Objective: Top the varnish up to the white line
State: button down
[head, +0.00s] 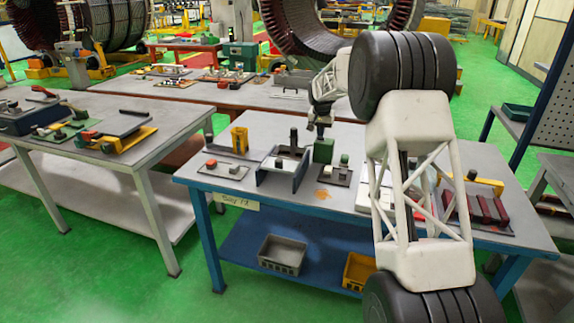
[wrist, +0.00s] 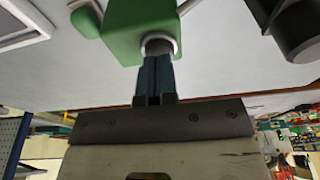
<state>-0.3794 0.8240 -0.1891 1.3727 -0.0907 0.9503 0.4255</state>
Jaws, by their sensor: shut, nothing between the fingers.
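In the head view my gripper (head: 319,133) points down over the middle of the near table, just above a green box (head: 323,151). In the wrist view the fingers (wrist: 156,65) are shut with nothing between them. Their tips are at a round grey fitting (wrist: 158,45) on the green box (wrist: 125,18) and overlap it in the picture; I cannot tell whether they touch. A rounded green part (wrist: 85,22) sticks out beside the box. I cannot make out the varnish, its level or a white line.
Dark red blocks (head: 485,208) lie at right. A dark cylinder (wrist: 303,30) is close by in the wrist view.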

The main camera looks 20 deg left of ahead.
jog(key=shift+f, duration=0.25)
jog(key=shift+f, duration=0.2)
dwell(1.7)
dwell(2.0)
jog(key=shift+r, duration=3.55)
